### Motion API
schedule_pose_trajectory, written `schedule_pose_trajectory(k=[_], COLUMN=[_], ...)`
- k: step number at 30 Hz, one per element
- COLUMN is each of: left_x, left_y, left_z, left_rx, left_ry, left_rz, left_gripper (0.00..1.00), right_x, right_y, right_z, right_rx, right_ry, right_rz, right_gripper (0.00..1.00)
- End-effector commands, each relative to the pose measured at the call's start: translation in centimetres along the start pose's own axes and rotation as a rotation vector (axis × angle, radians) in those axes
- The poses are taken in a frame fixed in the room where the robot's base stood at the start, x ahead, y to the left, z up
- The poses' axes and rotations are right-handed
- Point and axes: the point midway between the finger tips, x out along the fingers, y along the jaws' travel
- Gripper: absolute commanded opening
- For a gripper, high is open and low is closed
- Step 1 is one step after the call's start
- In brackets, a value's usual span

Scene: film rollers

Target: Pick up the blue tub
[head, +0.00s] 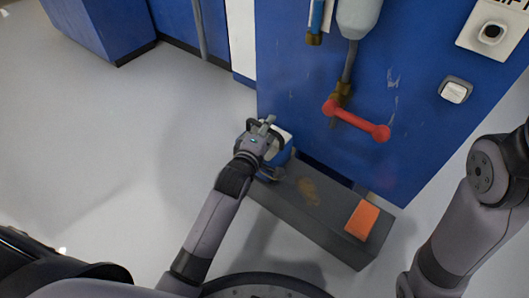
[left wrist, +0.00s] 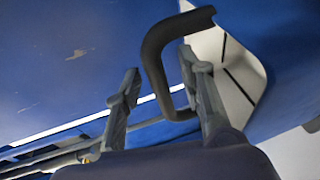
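In the left wrist view, the two fingers of my left gripper (left wrist: 158,68) are apart. A black handle (left wrist: 154,58) shows between them, its lower end passing behind the right finger. I cannot tell whether a finger touches it. Beside it is a white surface with dark lines. My right gripper is not in view; only my right arm shows at the right edge.
The dark grey bench (head: 325,226) carries an orange block (head: 362,220) at its right end. The blue cabinet (head: 300,95) stands behind, with a red handle (head: 356,120) and a white switch (head: 454,92). The grey floor (head: 110,150) at left is clear.

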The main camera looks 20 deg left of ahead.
Motion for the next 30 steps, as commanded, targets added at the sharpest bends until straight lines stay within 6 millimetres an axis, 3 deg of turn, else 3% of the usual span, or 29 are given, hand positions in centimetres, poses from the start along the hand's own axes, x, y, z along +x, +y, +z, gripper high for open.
schedule_pose_trajectory(k=[17,30], left_x=[-0.03,-0.04], left_y=[-0.01,-0.05], left_z=[0.00,0.01], left_rx=[0.000,0.000], left_ry=[0.000,0.000], left_rz=[0.000,-0.001], left_gripper=[0.00,0.00], right_x=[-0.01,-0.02], right_y=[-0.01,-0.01], right_z=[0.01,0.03], right_rx=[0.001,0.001], right_ry=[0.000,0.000], right_rz=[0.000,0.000], right_gripper=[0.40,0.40])
